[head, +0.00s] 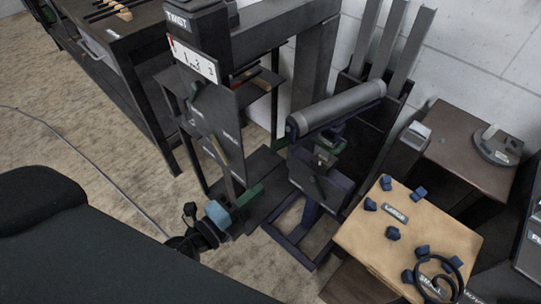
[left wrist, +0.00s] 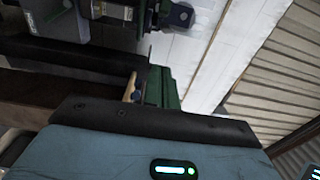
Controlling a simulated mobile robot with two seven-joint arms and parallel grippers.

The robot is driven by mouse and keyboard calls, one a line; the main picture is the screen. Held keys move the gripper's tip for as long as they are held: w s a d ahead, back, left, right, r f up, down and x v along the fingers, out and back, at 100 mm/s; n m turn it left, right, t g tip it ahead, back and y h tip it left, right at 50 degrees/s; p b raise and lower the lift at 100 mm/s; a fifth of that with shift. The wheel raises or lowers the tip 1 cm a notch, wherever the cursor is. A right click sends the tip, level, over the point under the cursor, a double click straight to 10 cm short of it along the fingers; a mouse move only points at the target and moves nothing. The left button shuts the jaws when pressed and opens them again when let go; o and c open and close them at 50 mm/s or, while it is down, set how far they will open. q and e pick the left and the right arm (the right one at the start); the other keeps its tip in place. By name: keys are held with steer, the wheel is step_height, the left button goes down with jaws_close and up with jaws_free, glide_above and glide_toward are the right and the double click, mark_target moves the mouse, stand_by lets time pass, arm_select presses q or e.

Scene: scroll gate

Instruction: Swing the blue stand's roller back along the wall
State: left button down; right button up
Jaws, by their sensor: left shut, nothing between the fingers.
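The blue stand (head: 312,212) is right of centre in the head view, with dark blue feet on the floor. Its grey roller (head: 338,107) lies across the top, slanting from lower left to upper right, with a dark blue end cap at its near left end. My left gripper (head: 250,194) is low and to the left of the stand, apart from the roller, with its green fingers shut and empty. Its fingers also show in the left wrist view (left wrist: 162,88), above the blue-grey gripper body. The roller cannot be made out in the wrist view. My right gripper is not in view.
A dark frame with a numbered panel (head: 194,61) stands left of the stand. Tall grey posts (head: 383,40) rise behind the roller near the white wall (head: 470,50). A wooden-topped table (head: 415,230) with several blue knobs is at the right.

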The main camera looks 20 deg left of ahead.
mark_target(271, 148)
arm_select(q)
steer(key=p+x, duration=0.2)
steer(key=x, duration=0.7)
steer(key=w+a+b, duration=0.1)
steer(key=a, duration=0.1)
steer(key=w+a+m+h+b, duration=0.1)
steer(key=w+a+b, duration=0.1)
steer(key=w+a+g+h+b, duration=0.1)
steer(key=a, duration=0.1)
steer(key=shift+w+f, duration=0.15)
steer(key=shift+f, duration=0.25)
steer(key=w+a+m+g+h+b, duration=0.1)
steer(key=w+a+m+h+b, duration=0.1)
steer(key=w+a+b, duration=0.2)
steer(key=shift+a+r, duration=0.3)
steer(key=shift+r, duration=0.15)
steer(key=shift+w, duration=0.1)
